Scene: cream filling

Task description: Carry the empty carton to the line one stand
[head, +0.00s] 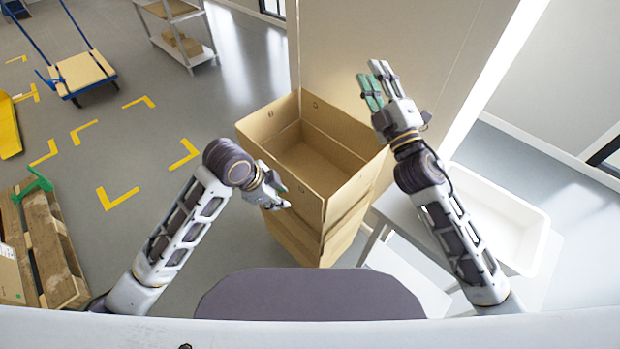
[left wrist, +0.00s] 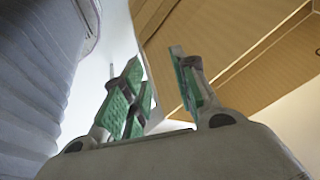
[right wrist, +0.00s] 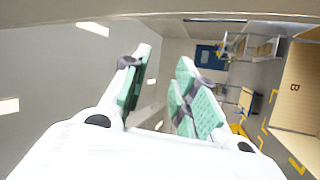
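The empty carton (head: 345,137) is brown and open-topped, and sits upright on top of other cardboard (head: 290,233) in front of me. Nothing lies inside it. My left gripper (head: 280,194) is beside its near left wall, with fingers apart; cardboard (left wrist: 225,35) shows close above the fingers in the left wrist view. I cannot tell whether they touch it. My right gripper (head: 374,84) is raised at the carton's right side, open and empty. The carton also shows at the right edge of the right wrist view (right wrist: 297,95). I cannot tell which thing is the line one stand.
A white tub (head: 495,215) stands on a white table at the right. A tall beige panel (head: 390,45) is behind the carton. A wooden pallet (head: 50,250) lies at the left. A blue trolley (head: 82,72) and a shelf rack (head: 180,35) are farther back.

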